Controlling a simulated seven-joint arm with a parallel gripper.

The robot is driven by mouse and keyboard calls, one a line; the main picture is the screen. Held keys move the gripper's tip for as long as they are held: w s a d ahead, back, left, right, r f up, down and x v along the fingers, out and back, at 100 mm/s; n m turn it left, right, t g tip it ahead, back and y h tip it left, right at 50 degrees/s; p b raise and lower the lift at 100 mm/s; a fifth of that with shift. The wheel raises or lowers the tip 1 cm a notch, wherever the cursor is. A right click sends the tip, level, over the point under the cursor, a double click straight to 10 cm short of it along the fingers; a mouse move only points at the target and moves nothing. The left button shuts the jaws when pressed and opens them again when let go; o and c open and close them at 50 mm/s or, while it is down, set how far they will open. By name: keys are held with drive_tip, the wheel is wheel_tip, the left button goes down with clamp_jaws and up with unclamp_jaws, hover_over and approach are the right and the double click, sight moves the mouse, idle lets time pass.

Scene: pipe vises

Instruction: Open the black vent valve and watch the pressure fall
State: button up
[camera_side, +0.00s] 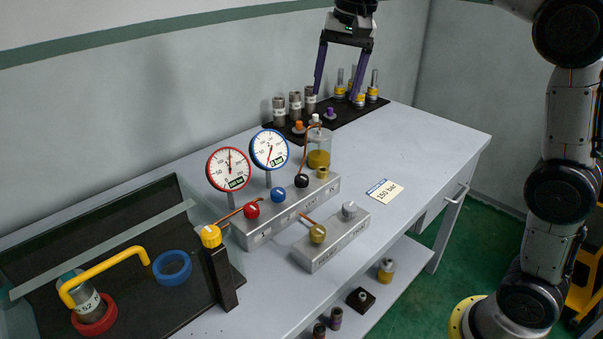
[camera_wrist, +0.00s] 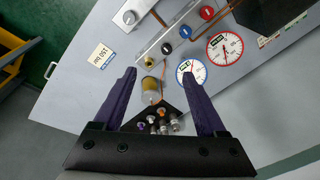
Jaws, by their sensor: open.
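The black vent valve knob (camera_side: 301,181) sits at the right end of a grey manifold block (camera_side: 290,211), beside a blue knob (camera_side: 278,195) and a red knob (camera_side: 251,211). It also shows in the wrist view (camera_wrist: 167,48). A red-rimmed gauge (camera_side: 228,169) and a blue-rimmed gauge (camera_side: 269,150) stand behind the block; their needles point roughly upward in the side view, but exact readings are too small to tell. My gripper (camera_side: 337,94) is open and empty, high at the back of the bench, well away from the knob. Its purple fingers (camera_wrist: 159,77) frame the wrist view.
A jar of yellow liquid (camera_side: 318,152) stands behind the block. A black mat (camera_side: 342,115) at the back holds several fittings. A second block (camera_side: 331,240) and a "150 bar" card (camera_side: 384,192) lie in front.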

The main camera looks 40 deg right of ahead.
drive_tip(key=w+f+g, duration=0.1)
drive_tip(key=w+f, duration=0.6)
drive_tip(key=w, duration=0.1)
drive_tip(key=g, duration=0.1)
hover_over(301, 178)
wheel_tip(301, 178, down, 5)
drive_tip(key=shift+m, duration=0.3)
wheel_tip(301, 178, down, 14)
drive_tip(key=shift+f, duration=0.15)
drive_tip(key=shift+c, duration=0.3)
clamp_jaws()
